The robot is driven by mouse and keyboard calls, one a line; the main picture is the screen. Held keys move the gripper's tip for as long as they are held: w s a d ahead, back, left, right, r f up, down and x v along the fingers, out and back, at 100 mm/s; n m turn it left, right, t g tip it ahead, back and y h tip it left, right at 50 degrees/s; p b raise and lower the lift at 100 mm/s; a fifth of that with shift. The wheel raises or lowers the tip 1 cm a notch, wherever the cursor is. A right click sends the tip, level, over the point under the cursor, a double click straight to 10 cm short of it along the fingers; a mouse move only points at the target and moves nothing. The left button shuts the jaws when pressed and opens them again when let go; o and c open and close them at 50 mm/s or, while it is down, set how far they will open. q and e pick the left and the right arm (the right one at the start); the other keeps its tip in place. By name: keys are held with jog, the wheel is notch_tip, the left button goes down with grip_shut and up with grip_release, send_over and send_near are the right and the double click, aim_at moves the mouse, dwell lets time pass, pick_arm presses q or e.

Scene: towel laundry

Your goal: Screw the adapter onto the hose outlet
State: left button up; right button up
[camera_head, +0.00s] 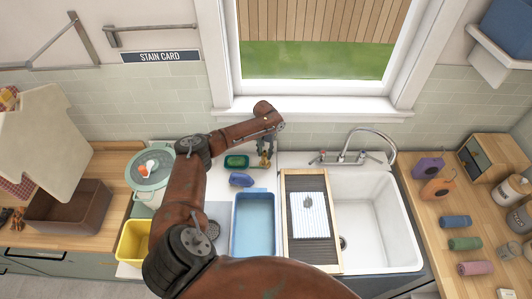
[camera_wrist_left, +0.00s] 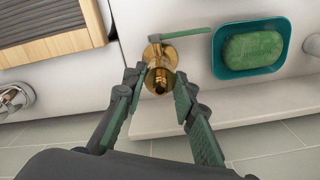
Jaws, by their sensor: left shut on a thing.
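A brass fitting with a green lever (camera_wrist_left: 160,55) stands at the back of the white counter, left of the sink. It shows small in the head view (camera_head: 265,162). A ring-like brass end (camera_wrist_left: 160,82) faces the wrist camera; whether this is the adapter or part of the outlet I cannot tell. My left gripper (camera_head: 266,146) reaches down over the fitting from above. In the left wrist view its two green-padded fingers (camera_wrist_left: 160,74) sit on either side of the brass end, shut on it. My right gripper is out of view.
A green soap dish (camera_head: 237,162) and a blue object (camera_head: 241,180) stand left of the fitting. A blue basin (camera_head: 235,225) is in front, a wooden drying rack (camera_head: 292,235) to its right. The sink faucet (camera_head: 350,157) and the window sill (camera_head: 317,112) are close by.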

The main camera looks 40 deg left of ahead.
pick_arm(q)
jog(key=m, duration=0.8)
jog(key=shift+m, duration=0.4)
jog(key=o, duration=1.2)
